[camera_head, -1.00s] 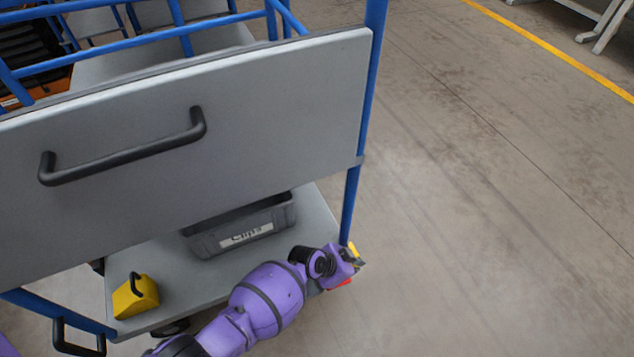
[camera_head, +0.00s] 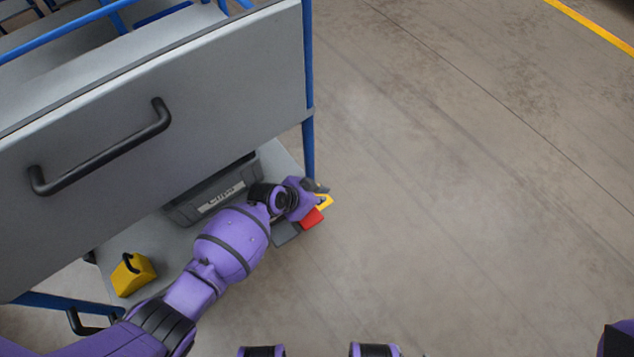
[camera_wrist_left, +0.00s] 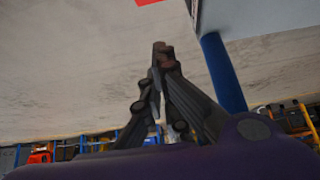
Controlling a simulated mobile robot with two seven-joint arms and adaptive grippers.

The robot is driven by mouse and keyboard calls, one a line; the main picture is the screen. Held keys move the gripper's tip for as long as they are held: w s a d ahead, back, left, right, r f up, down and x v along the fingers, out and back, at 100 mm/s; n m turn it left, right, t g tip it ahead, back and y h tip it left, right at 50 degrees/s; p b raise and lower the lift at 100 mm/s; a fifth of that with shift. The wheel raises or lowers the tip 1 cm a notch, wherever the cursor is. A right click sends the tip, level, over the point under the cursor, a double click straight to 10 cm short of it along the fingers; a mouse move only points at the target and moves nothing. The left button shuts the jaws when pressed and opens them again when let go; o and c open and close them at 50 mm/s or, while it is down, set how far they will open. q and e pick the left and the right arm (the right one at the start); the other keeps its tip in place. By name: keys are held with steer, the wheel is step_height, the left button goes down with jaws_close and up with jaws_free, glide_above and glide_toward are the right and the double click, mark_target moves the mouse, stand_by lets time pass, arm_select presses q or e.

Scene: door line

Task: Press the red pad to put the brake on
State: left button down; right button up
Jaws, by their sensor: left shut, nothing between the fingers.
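The red pad (camera_head: 312,218) sticks out at the near right corner of the cart's low deck, beside a dark grey pad (camera_head: 286,232) and a yellow piece (camera_head: 325,202). My left gripper (camera_head: 320,187) is just beyond the red pad in the head view, near the foot of the blue corner post. Its fingers are shut and empty in the left wrist view (camera_wrist_left: 162,50). Red also shows at the top edge of that view, apart from the fingertips. I cannot tell the gripper's height above the pad. My right gripper is not in view.
The cart has a grey panel (camera_head: 150,120) with a black handle (camera_head: 105,152). A grey bin (camera_head: 212,198) and a yellow block (camera_head: 133,275) stand on its deck. The blue post (camera_head: 308,90) rises close to my left wrist. The floor to the right is clear.

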arm_select(q)
steer(key=shift+p+v, duration=0.5)
steer(key=shift+v, duration=1.1)
steer(key=shift+s, duration=0.15)
